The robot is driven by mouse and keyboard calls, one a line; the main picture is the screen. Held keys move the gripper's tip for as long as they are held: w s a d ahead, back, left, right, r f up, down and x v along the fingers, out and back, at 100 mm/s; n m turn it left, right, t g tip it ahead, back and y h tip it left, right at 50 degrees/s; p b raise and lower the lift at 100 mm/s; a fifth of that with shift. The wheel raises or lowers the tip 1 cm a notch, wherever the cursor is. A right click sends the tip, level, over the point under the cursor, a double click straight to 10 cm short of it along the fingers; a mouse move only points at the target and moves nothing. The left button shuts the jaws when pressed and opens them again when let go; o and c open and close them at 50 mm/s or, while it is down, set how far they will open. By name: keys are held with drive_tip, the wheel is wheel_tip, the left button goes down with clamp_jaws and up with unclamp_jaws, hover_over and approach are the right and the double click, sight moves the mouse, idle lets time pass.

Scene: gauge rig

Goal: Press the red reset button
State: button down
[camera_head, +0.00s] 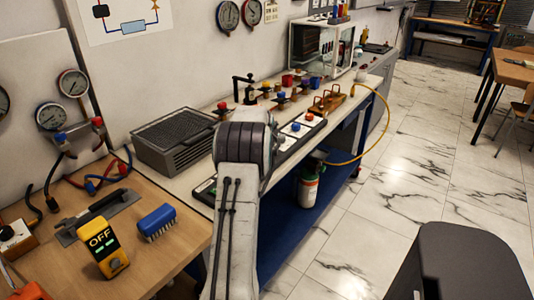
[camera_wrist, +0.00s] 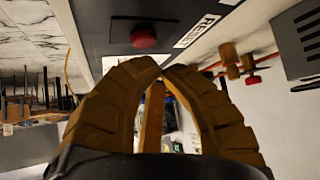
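The red reset button (camera_wrist: 143,38) is a round cap on a dark panel (camera_wrist: 110,22) in the wrist view. A white label reading RESET (camera_wrist: 197,30) lies beside it. My gripper (camera_wrist: 162,68) shows below the button in that picture, its two ridged fingers meeting at the tips with nothing between them. The fingertips look apart from the button; the exact gap is unclear. In the head view, a red button (camera_head: 309,116) sits near a blue button (camera_head: 296,126) on a dark panel on the bench. My arm hides the gripper there.
A grey mesh-topped box (camera_head: 175,140) stands left of my arm. A yellow hose (camera_head: 378,125) hangs over the bench edge. A yellow OFF meter (camera_head: 103,246) and blue brush (camera_head: 157,222) lie on the near wooden table.

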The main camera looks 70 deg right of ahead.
drive_tip(key=shift+f, duration=0.25)
idle(0.7)
drive_tip(key=shift+f+b, duration=0.2)
drive_tip(key=shift+b, duration=0.25)
drive_tip(key=shift+f+b, duration=0.4)
drive_tip(key=shift+f, duration=0.1)
idle(0.6)
drive_tip(key=shift+r, duration=0.1)
idle(0.3)
drive_tip(key=shift+r+p, duration=0.6)
drive_tip(key=shift+r, duration=0.25)
drive_tip(key=shift+r, duration=0.15)
drive_tip(key=shift+r+p, duration=1.8)
drive_tip(key=shift+r, duration=0.55)
